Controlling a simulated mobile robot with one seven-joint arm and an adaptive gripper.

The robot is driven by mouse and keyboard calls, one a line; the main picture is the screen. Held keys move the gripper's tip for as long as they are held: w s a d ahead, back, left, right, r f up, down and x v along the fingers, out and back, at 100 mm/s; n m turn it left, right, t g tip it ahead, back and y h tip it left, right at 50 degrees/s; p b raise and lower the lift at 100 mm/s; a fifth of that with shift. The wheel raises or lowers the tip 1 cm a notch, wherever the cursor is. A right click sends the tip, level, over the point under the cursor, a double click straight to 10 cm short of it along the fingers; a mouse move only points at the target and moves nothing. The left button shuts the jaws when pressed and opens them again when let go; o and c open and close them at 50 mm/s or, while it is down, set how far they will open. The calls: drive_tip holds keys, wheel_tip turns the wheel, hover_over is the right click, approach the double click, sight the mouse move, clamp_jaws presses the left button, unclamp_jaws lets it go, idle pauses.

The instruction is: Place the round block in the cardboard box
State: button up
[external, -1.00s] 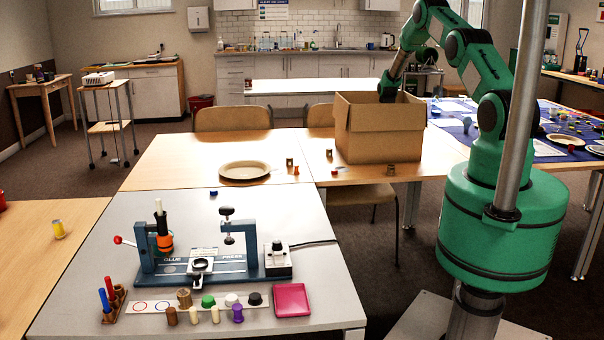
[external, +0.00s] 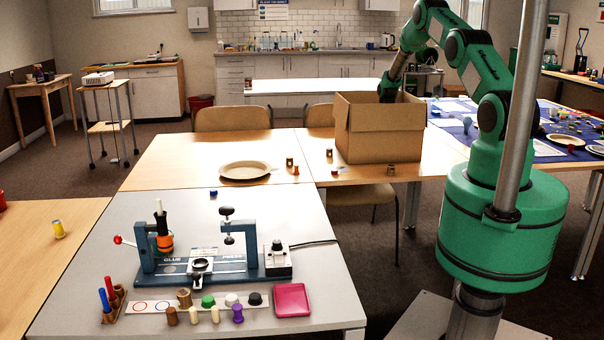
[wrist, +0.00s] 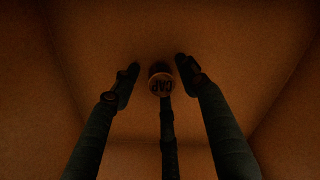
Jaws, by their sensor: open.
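The cardboard box (external: 385,135) stands open-topped on the wooden table in the external view. My arm reaches down into it, so the box wall hides my fingers there. The wrist view shows the dim inside of the box (wrist: 60,120). There my gripper (wrist: 157,72) has its dark fingers spread apart.
A plate (external: 245,170) and several small pieces lie left of the box. One small brown piece (external: 390,169) sits at its front. The grey table in front holds a blue press (external: 210,262), a pink tray (external: 292,299) and several small blocks. A chair (external: 232,117) stands behind.

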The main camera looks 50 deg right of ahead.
wheel_tip(320, 180, up, 12)
drive_tip(key=p, duration=0.1)
drive_tip(key=shift+r+p, duration=0.15)
drive_tip(key=shift+p, duration=0.25)
idle(0.7)
